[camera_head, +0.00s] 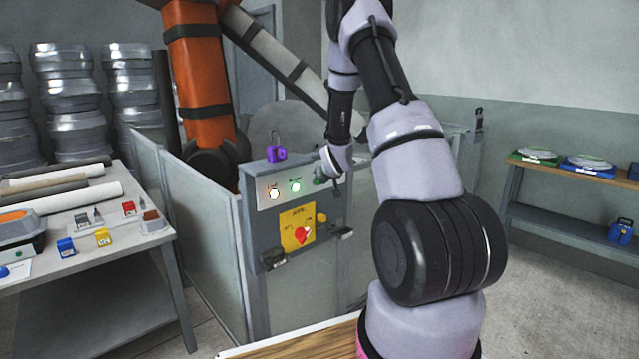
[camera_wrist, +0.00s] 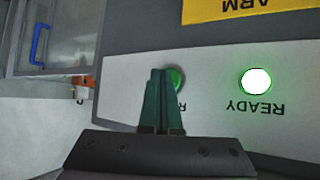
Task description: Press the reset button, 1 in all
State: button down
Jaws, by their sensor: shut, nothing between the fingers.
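The grey control box (camera_head: 262,228) stands at the fence. Its light strip carries lit lamps. In the head view my gripper (camera_head: 322,179) is at the strip's right end.
A yellow plate with a red rotary switch (camera_head: 302,235) is below the strip. A purple padlock-like item (camera_head: 276,153) is on top of the box. Fence panels (camera_head: 200,225) flank it. A cluttered table (camera_head: 90,245) is left; a wooden-topped bench (camera_head: 570,220) is right.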

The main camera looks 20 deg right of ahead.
jog(key=shift+s, duration=0.15)
jog(key=shift+s+d, duration=0.25)
jog(key=shift+s, duration=0.35)
jog(key=s, duration=0.1)
jog(key=s+d, duration=0.1)
jog(key=s, duration=0.2)
jog(key=shift+s+d, duration=0.35)
dwell(0.8)
